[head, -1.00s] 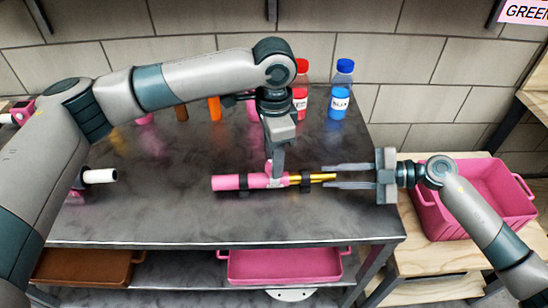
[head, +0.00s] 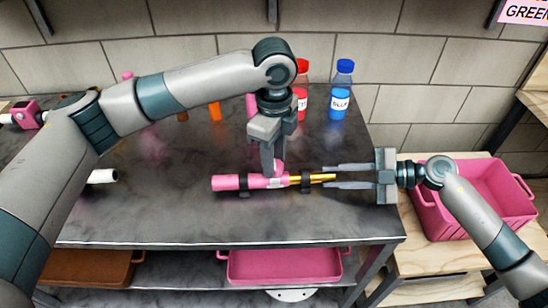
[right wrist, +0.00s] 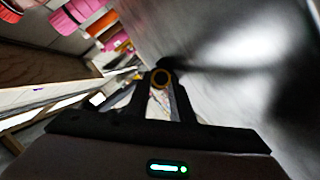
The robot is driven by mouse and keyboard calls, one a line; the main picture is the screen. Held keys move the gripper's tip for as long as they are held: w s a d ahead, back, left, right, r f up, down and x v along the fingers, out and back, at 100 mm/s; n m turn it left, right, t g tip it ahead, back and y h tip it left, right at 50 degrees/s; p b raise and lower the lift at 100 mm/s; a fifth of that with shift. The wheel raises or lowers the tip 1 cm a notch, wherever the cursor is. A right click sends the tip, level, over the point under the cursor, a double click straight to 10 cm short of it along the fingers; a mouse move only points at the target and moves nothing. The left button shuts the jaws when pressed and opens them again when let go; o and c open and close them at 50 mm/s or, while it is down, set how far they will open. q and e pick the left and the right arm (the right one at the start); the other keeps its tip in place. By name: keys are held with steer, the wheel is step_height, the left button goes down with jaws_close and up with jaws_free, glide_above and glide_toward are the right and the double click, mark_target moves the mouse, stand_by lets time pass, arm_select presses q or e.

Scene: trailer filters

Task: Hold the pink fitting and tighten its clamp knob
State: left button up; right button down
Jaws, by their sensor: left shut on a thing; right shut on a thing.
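The pink fitting (head: 226,183) lies level on the dark metal table, across two black supports. A brass tube (head: 322,177) comes out of its right end. My left gripper (head: 272,172) reaches down from above onto the fitting's middle and is shut on the pink clamp knob (head: 279,167), which its fingers mostly hide. My right gripper (head: 330,177) comes in level from the right and is shut on the brass tube's end. In the right wrist view, a round brass end (right wrist: 160,78) shows between the fingertips.
A red-capped bottle (head: 301,92) and a blue bottle (head: 340,92) stand at the back. A pink crate (head: 430,212) is on the wooden table at right. A pink tray (head: 285,265) is on the lower shelf. The table front is clear.

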stand_by(0.3)
arm_select(q)
steer(key=o, duration=1.1)
steer(key=shift+r, duration=0.15)
step_height(320, 180, up, 12)
steer(key=shift+f, duration=0.1)
arm_select(e)
steer(key=c, duration=1.5)
jaws_free()
steer(key=shift+o, duration=0.2)
